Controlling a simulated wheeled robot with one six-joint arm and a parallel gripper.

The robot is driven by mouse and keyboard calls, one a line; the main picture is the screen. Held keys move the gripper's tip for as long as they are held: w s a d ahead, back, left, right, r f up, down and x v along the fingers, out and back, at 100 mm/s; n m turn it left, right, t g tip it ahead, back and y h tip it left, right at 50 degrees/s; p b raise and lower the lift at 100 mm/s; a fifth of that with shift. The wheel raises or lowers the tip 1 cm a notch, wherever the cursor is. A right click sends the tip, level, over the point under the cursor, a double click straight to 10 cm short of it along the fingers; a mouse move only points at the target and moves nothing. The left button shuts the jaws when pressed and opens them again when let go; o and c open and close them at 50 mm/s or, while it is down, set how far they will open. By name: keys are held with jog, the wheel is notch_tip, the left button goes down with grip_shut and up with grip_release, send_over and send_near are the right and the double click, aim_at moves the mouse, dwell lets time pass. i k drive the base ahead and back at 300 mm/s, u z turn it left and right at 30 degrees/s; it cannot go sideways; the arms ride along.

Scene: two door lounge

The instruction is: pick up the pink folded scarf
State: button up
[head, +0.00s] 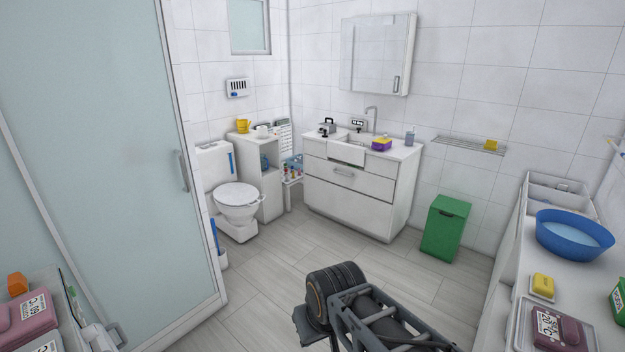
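A pink-mauve folded item (27,322) with a white printed label lies at the lower left, on a surface cut off by the picture edge. A second, darker maroon-pink folded item (557,330), also labelled, lies in a clear tray (517,335) on the right counter. I cannot tell for sure which of them is the scarf. My dark arm shows at the bottom middle, apart from both. My gripper's fingers are not visible.
A blue basin (574,236) and a yellow sponge-like block (542,286) are on the right counter (592,300). A green bin (445,228), white sink cabinet (350,187) and toilet (237,205) stand behind. A frosted door (100,130) fills the left. The middle floor is clear.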

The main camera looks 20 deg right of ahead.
aim_at(552, 331)
jog(key=i, duration=1.2)
jog(key=z, duration=3.05)
jog(key=i, duration=0.5)
